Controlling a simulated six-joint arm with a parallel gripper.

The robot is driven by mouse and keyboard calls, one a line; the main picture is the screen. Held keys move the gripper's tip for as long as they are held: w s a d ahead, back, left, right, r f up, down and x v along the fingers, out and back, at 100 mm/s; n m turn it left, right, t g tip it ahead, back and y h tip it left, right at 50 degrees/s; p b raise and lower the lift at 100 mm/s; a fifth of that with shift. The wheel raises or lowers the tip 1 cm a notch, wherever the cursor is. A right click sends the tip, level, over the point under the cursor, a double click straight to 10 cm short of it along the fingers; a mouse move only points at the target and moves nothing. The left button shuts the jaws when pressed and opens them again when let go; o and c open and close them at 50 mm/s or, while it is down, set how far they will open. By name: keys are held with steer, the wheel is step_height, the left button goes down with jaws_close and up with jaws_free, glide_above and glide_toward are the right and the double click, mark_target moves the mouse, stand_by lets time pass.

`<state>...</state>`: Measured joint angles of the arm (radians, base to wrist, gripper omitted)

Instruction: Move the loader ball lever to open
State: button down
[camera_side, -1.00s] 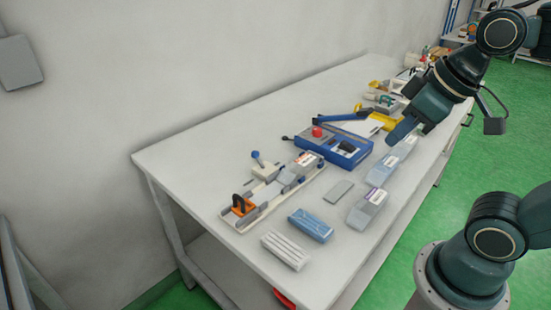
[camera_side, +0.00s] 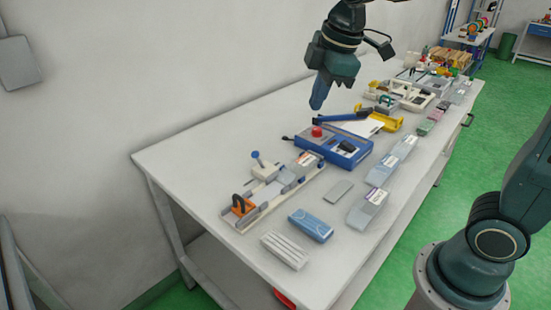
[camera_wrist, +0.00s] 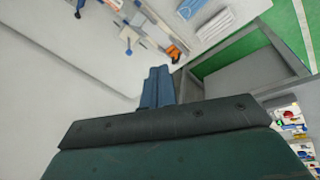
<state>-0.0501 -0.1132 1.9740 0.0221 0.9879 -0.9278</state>
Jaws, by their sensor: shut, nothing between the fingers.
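The loader (camera_side: 270,190) is a long pale fixture with grey blocks and an orange clamp on the near side of the table. Its ball lever (camera_side: 255,155) is a short rod with a blue ball, on the wall side, leaning up and left in the side view. The lever's blue ball also shows in the wrist view (camera_wrist: 128,52), beyond the fingertips. My gripper (camera_side: 317,103) is shut and empty, pointing down above the table, beyond the lever toward the wall and clear of it. In the wrist view its blue fingers (camera_wrist: 157,72) are together.
A blue box with a red button (camera_side: 335,145) stands beside the loader's far end. A blue mask pack (camera_side: 311,225) and white bundle (camera_side: 285,250) lie in front. The table strip along the wall is bare.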

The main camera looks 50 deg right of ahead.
steer(key=w+a+f+n+g, duration=0.1)
steer(key=w+f+n, duration=0.4)
steer(key=w, duration=0.3)
steer(key=w+a+f+n+g, duration=0.1)
steer(key=w+a+f+n, duration=0.1)
steer(key=w+f+n, duration=0.4)
steer(key=shift+w+a, duration=0.15)
steer(key=shift+w, duration=1.65)
steer(key=shift+f, duration=0.2)
glide_above(259, 161)
steer(key=a, duration=0.3)
step_height(259, 161, down, 10)
steer(key=shift+s+f, duration=0.2)
steer(key=shift+s, duration=0.15)
